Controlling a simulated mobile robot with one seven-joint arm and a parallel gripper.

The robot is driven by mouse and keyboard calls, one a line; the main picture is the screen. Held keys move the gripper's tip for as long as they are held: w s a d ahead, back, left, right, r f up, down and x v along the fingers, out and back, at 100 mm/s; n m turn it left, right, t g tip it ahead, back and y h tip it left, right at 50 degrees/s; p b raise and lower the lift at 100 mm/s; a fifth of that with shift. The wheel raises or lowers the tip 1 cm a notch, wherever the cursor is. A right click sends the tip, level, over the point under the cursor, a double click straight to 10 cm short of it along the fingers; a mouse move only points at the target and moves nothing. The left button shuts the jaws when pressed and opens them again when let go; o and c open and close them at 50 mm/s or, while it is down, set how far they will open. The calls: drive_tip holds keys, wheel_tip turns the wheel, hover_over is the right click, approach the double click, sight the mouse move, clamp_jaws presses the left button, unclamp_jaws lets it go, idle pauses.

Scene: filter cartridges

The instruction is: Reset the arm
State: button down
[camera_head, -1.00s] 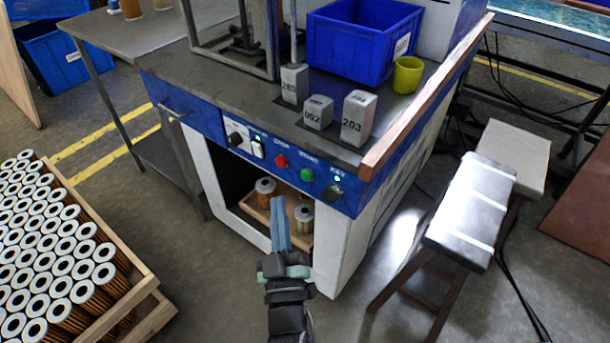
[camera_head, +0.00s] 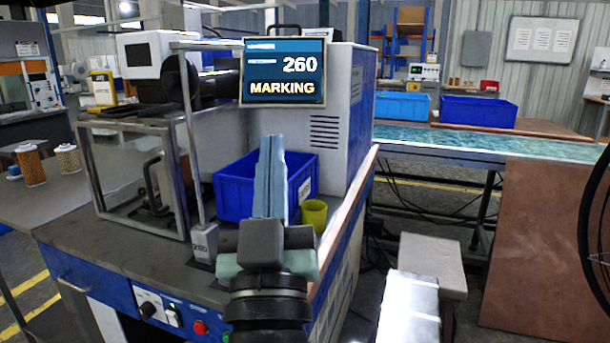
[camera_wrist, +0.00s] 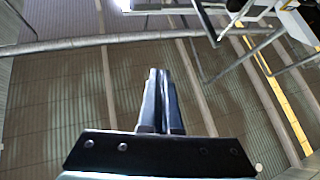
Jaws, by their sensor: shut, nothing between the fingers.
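My gripper (camera_head: 272,150) is raised in front of the marking workbench in the head view, with its fingers together and pointing up. Nothing is held between them. In the wrist view my gripper (camera_wrist: 160,75) is also shut and empty, with the ceiling beams and roof behind it. In the head view the fingers and wrist cover part of the blue bin (camera_head: 235,188) and part of the bench top.
The marking machine's screen (camera_head: 284,72) reads "260 MARKING". A yellow cup (camera_head: 313,215) and a grey block (camera_head: 203,243) stand on the bench. Two blue bins (camera_head: 478,111) (camera_head: 402,106) sit by the conveyor behind.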

drive_tip(key=s+d+r+m+t+h, duration=0.1)
drive_tip(key=s+d+r+m+t, duration=0.15)
drive_tip(key=s+r, duration=0.9)
wheel_tip(320, 180, up, 30)
drive_tip(key=p, duration=2.8)
drive_tip(key=shift+d+p, duration=0.35)
drive_tip(key=shift+d, duration=0.05)
drive_tip(key=shift+g, duration=0.25)
